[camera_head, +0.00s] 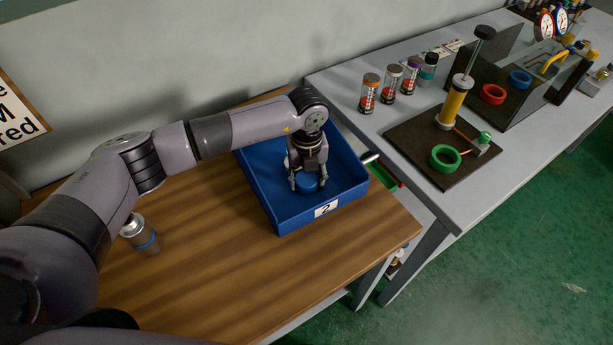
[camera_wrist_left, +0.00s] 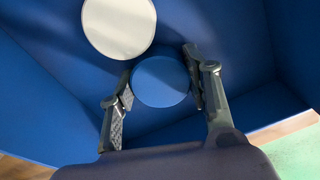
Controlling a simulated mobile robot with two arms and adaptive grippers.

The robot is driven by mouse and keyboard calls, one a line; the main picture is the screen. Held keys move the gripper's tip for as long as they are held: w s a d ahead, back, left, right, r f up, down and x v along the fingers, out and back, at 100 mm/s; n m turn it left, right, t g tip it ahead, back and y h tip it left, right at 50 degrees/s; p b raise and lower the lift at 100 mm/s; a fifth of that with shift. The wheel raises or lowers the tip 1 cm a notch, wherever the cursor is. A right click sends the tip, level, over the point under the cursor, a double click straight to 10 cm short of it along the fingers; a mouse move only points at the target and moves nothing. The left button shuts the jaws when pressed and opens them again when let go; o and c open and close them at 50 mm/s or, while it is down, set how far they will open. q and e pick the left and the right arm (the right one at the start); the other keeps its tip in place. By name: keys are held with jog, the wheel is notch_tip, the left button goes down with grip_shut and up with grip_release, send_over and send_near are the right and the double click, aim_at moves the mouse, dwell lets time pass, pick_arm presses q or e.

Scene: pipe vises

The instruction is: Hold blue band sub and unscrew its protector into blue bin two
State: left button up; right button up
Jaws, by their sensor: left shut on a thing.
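The blue band sub (camera_head: 146,240), a grey metal cylinder with a blue ring, is on the wooden table at the left, close beside my left arm. Blue bin two (camera_head: 290,220) is an open blue tray with a "2" label on its front. My left gripper (camera_head: 307,182) points down inside the bin and is shut on a round blue protector (camera_head: 308,183). In the left wrist view the protector (camera_wrist_left: 160,82) sits between both fingers. I cannot tell whether it touches the bin floor. My right gripper is out of view.
A pale round disc (camera_wrist_left: 119,26) shows beside the protector in the left wrist view. The wooden table (camera_head: 230,285) is clear in front of the bin. A grey bench (camera_head: 335,95) at the right holds several jars, a dark board (camera_head: 405,140) and a green ring (camera_head: 445,158).

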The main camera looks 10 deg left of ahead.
aim_at(307, 178)
pick_arm(q)
jog(key=shift+f, duration=0.15)
jog(key=o, duration=1.3)
jog(key=shift+r, duration=0.35)
notch_tip(307, 178, up, 12)
jog(key=b, duration=0.3)
